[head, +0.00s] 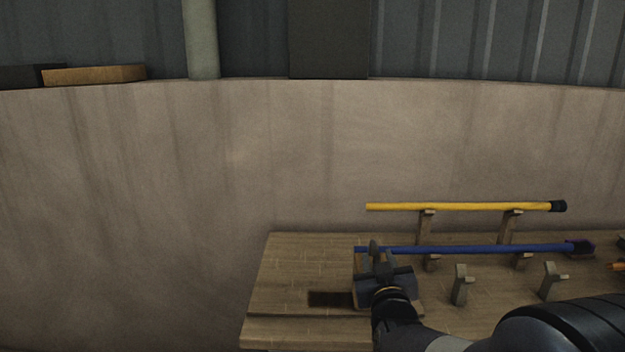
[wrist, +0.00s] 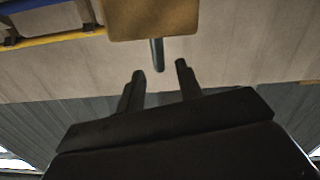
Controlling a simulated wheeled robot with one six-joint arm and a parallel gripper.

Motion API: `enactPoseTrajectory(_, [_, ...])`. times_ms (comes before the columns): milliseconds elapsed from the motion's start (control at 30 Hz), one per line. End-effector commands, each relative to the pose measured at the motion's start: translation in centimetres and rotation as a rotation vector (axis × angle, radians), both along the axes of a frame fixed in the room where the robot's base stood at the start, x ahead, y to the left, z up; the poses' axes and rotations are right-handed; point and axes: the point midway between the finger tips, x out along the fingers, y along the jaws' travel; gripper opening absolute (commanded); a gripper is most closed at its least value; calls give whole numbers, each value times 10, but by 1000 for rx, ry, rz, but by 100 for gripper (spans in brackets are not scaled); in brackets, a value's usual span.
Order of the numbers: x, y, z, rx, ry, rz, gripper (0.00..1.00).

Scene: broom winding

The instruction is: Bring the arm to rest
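My gripper (head: 388,272) is over the wooden table, in front of the left end of the blue pole (head: 470,249). In the wrist view its two dark fingers (wrist: 160,68) stand apart with nothing gripped between them. A short dark peg (wrist: 157,54) sticks out from a brown block (wrist: 155,20) just beyond the fingertips, in line with the gap. It looks clear of both fingers. In the head view my gripper partly hides a grey-brown block (head: 362,290) at the pole's left end. My arm reaches in from the lower right.
A yellow pole (head: 455,207) rests on wooden supports at the back. Free notched posts (head: 460,285) stand on the table (head: 290,265) to the right of my gripper. The table's left part is otherwise clear.

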Motion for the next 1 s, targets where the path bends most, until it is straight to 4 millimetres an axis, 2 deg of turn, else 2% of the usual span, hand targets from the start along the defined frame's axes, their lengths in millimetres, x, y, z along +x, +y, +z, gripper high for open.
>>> enactPoseTrajectory(200, [27,-1,0,0,1,0,34])
enactPoseTrajectory(367, [36,-1,0,0,1,0,34])
enactPoseTrajectory(767, [35,0,0,0,1,0,34])
enactPoseTrajectory(1000, [25,-6,12,7,11,-3,34])
